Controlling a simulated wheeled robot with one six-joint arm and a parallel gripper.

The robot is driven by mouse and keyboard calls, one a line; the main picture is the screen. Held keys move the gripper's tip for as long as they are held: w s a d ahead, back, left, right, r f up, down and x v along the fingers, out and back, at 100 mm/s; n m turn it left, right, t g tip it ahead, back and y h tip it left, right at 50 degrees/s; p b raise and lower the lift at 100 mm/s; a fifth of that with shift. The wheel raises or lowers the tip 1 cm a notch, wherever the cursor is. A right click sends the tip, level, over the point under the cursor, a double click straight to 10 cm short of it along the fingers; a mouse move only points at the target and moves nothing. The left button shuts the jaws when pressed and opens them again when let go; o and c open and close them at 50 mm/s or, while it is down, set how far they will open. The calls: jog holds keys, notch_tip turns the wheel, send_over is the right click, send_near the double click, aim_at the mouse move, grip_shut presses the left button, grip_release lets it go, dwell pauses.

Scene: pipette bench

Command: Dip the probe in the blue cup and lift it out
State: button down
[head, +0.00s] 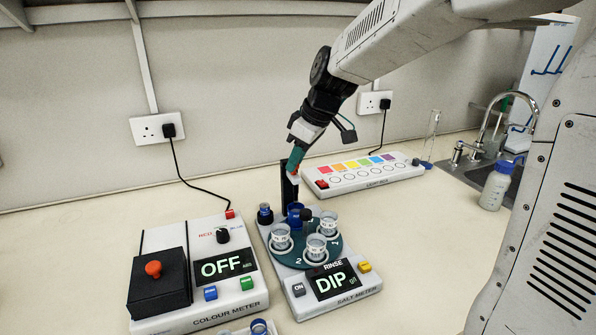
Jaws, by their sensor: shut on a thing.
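The salt meter (346,298) stands at the centre of the bench, with a round dark green turntable (299,257) on it. The blue cup (294,211) is at the back of the turntable, and several clear cups stand around it. My gripper (293,172) points down above the blue cup, at a dark upright piece (289,197). It is shut on what seems to be the probe, which is small and mostly hidden by the fingers. I cannot tell whether the probe's tip is inside the cup. The meter's display (333,281) reads DIP.
The colour meter (197,275) with a black box is at the left, its display reading OFF. A light box (363,173) lies behind to the right. A capped bottle (495,188) and a sink (478,172) are far right. The bench right of the salt meter is clear.

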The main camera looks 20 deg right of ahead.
jog(key=shift+w+r, duration=0.1)
jog(key=shift+r, duration=0.2)
jog(key=c, duration=1.5)
grip_release()
jog(key=v, duration=0.8)
jog(key=shift+f, duration=0.1)
jog(key=s+f+m+h, duration=0.1)
jog(key=s+f+m, duration=0.1)
jog(key=s, duration=0.7)
jog(key=s+f+m+g+h, duration=0.1)
jog(key=s+f+m, duration=0.2)
jog(key=s, duration=0.7)
jog(key=s+d+f+m+h, duration=0.1)
jog(key=s+f+m, duration=0.2)
jog(key=s, duration=0.6)
jog(key=shift+s+f+m+g, duration=0.25)
jog(key=shift+s+m+g, duration=0.15)
jog(key=shift+m, duration=0.1)
